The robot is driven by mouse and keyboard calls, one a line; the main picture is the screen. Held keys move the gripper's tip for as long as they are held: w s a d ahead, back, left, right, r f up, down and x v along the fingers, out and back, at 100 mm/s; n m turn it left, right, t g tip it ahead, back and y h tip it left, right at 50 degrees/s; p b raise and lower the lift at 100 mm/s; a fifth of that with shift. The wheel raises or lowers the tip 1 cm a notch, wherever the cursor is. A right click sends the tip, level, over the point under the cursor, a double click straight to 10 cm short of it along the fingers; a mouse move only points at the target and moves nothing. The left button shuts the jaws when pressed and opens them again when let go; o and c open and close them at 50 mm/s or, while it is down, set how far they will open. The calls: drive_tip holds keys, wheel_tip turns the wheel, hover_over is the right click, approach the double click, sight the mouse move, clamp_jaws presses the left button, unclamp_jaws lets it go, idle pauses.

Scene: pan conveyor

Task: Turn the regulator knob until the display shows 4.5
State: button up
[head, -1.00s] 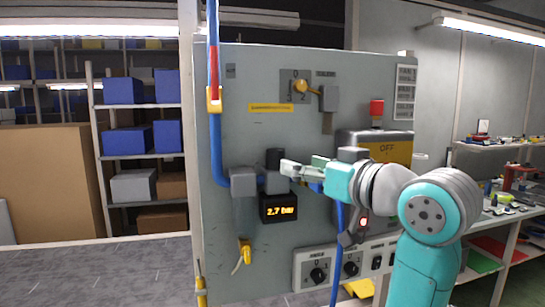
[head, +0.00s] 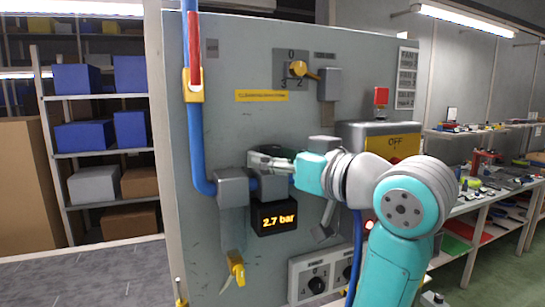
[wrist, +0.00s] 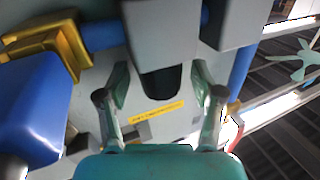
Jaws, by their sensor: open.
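The regulator is a grey block (head: 273,187) on the panel's blue pipe, with an orange-lit display (head: 273,218) below reading 2.7 bar. In the head view my gripper (head: 257,162) lies across the regulator's top and mostly hides the knob. In the wrist view the dark regulator knob (wrist: 161,84) sticks out of the grey regulator body (wrist: 158,40). My gripper (wrist: 160,78) is open, with one finger on each side of the knob. Gaps show between the knob and both fingers in that view; their depth along the knob is hard to tell.
A rotary switch with a yellow handle (head: 298,69) is above, and a grey-yellow box (head: 385,140) marked OFF is to the right. A yellow lever (head: 236,267) hangs below.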

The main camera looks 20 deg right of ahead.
drive_tip(key=c, duration=1.1)
drive_tip(key=shift+c, duration=0.2)
drive_tip(key=shift+a+h, duration=0.1)
drive_tip(key=shift+h, duration=0.2)
drive_tip(key=shift+a+m+t+h, duration=0.15)
drive_tip(key=shift+m+t+h, duration=0.25)
drive_tip(key=shift+m+h, duration=0.65)
drive_tip(key=m+h, duration=0.1)
drive_tip(key=h, duration=0.1)
drive_tip(key=m+h, duration=0.1)
drive_tip(key=h, duration=0.1)
drive_tip(key=m+h, duration=0.1)
drive_tip(key=h, duration=0.1)
drive_tip(key=shift+a+m, duration=0.25)
drive_tip(key=m+h, duration=0.1)
drive_tip(key=h, duration=0.1)
drive_tip(key=m+g+h, duration=0.1)
drive_tip(key=m+h, duration=0.1)
drive_tip(key=h, duration=0.1)
drive_tip(key=shift+a+m+h, duration=0.15)
drive_tip(key=shift+m+h, duration=0.1)
drive_tip(key=shift+m, duration=0.05)
drive_tip(key=shift+w+m+g+h, duration=0.1)
drive_tip(key=shift+m+g+h, duration=1.4)
drive_tip(key=shift+h, duration=0.5)
